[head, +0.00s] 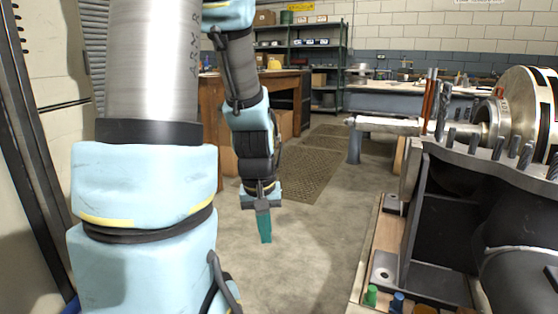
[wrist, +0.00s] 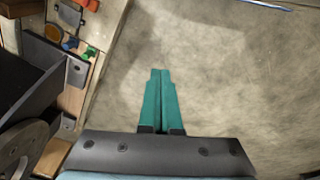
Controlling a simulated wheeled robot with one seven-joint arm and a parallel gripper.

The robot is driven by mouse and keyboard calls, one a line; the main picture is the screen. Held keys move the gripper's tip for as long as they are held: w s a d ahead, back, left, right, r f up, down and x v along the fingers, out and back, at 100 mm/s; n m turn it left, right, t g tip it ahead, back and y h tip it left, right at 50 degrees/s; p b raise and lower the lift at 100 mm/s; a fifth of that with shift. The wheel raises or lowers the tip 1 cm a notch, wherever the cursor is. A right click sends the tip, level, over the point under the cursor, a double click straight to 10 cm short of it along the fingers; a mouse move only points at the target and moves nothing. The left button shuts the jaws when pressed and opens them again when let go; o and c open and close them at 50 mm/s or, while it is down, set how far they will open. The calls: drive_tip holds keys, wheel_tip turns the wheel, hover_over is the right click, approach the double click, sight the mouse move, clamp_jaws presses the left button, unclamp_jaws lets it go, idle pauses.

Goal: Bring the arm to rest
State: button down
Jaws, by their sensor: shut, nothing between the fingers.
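My gripper (head: 264,228) hangs pointing down over bare floor in the middle of the head view. Its teal fingers are shut against each other with nothing between them. In the wrist view the closed fingers (wrist: 160,100) stand out against the concrete floor. My arm comes down from the upper left of the head view, well apart from the casing (head: 430,222) on the right.
The dark casing with upright studs and a shaft (head: 385,125) stands on a wooden bench (head: 366,262) at right. Green (head: 371,295) and blue (head: 397,301) pieces sit near its edge. A wooden cabinet (head: 222,120) and shelves (head: 312,60) stand behind.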

drive_tip(key=s+a+r+p, duration=0.1)
drive_tip(key=a+r+p, duration=0.1)
drive_tip(key=r+p, duration=1.2)
drive_tip(key=s+a+r+m+p, duration=0.1)
drive_tip(key=r+p, duration=1.3)
drive_tip(key=r, duration=0.2)
drive_tip(key=shift+s+a+r+y, duration=0.15)
drive_tip(key=shift+a+r+y, duration=0.05)
drive_tip(key=shift+a+y, duration=0.15)
